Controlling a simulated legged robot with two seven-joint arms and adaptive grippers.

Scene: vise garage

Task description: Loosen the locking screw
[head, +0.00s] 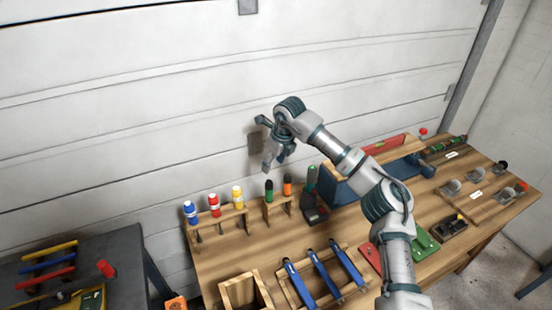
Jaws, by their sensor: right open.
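My right gripper (267,143) is open and empty. It is raised in front of the white garage door, above the back edge of the wooden workbench (225,262). A blue metal body (408,166), which looks like part of a vise, is at the back of the bench, to the right of the gripper. My right arm passes in front of it and hides part of it. I cannot make out the locking screw. My left gripper is not in view.
Blue clamps (317,273) lie at the front, beside a wooden box (245,292). A green-and-black drill-like tool (312,195) stands mid-bench. A dark table (120,256) is at left.

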